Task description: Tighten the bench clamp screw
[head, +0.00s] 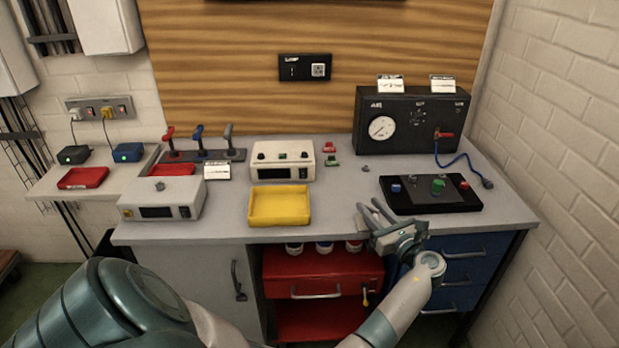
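I cannot clearly pick out a bench clamp screw. A small yellow piece (366,298) hangs at the right side of the red drawer unit, below the bench front edge; it is too small to tell what it is. My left gripper (368,208) is at the bench's front edge, to the right of the yellow tray and left of the black control panel. Its two fingers look apart, with nothing visible between them. The gripper and wrist cover part of the bench edge there. My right gripper is not in view.
The grey bench (340,200) carries a yellow tray (280,221), two white instrument boxes, a black panel (430,207) with coloured knobs, and a black gauge box (410,120). Red, blue and grey handles (200,150) stand in a rack at the left. The bench middle is mostly clear.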

